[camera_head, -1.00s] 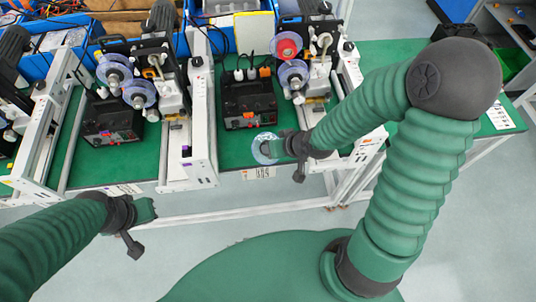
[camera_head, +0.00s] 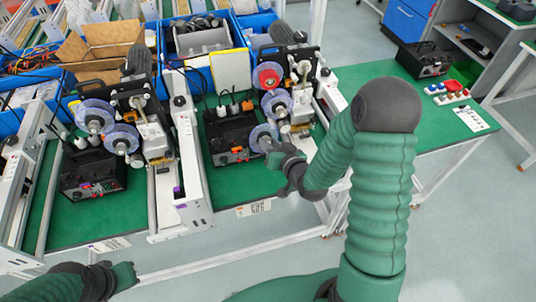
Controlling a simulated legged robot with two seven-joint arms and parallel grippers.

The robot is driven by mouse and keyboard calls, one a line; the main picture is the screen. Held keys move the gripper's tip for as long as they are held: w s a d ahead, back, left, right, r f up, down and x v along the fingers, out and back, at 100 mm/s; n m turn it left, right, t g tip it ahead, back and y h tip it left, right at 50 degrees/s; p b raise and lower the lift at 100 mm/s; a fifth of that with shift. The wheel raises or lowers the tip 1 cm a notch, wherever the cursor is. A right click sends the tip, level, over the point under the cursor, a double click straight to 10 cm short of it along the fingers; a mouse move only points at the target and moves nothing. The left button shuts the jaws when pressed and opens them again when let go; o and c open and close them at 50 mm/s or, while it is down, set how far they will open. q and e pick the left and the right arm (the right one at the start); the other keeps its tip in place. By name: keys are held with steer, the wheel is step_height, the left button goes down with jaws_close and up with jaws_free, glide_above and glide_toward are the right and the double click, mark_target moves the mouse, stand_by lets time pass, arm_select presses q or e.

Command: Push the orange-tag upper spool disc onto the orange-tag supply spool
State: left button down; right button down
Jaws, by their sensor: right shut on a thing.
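My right gripper (camera_head: 279,152) is shut on a clear, bluish disc (camera_head: 263,136), which looks like the upper spool disc. It holds the disc in front of the right-hand coder machine, beside the black control box (camera_head: 229,138) with an orange tag (camera_head: 247,104). The supply spool, a red roll on a clear disc (camera_head: 267,76), is on that machine, above and behind the held disc. A second clear spool disc (camera_head: 277,103) is just below it. The held disc looks apart from the spool. My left gripper (camera_head: 121,276) is low at the left, away from the machines; its opening is unclear.
Another coder machine (camera_head: 150,132) with two clear discs and its own box (camera_head: 93,175) stands left. A white rail (camera_head: 188,160) divides the stations. Blue bins (camera_head: 212,40) line the back.

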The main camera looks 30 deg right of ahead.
mark_target(271, 82)
steer(key=w+r+b, duration=0.1)
steer(key=d+r+t+h+b, duration=0.1)
steer(key=r, duration=0.1)
steer(key=w+r+m+t+b, duration=0.1)
steer(key=shift+w+d+r+h, duration=0.3)
steer(key=shift+w+r+h, duration=0.05)
steer(key=shift+r+h, duration=0.05)
steer(key=s+d+r+m+t+h+b, duration=0.1)
steer(key=s+d+r+t+b, duration=0.15)
steer(key=r, duration=0.65)
steer(key=shift+g, duration=0.25)
steer(key=x, duration=0.2)
steer(key=p+x, duration=0.1)
steer(key=x, duration=0.2)
steer(key=shift+w+d+f, duration=0.15)
steer(key=shift+w+f, duration=0.1)
steer(key=shift+f, duration=0.05)
steer(key=shift+d, duration=0.1)
steer(key=shift+r, duration=0.1)
steer(key=shift+b, duration=0.3)
steer(key=shift+w+d, duration=0.1)
steer(key=shift+w, duration=0.4)
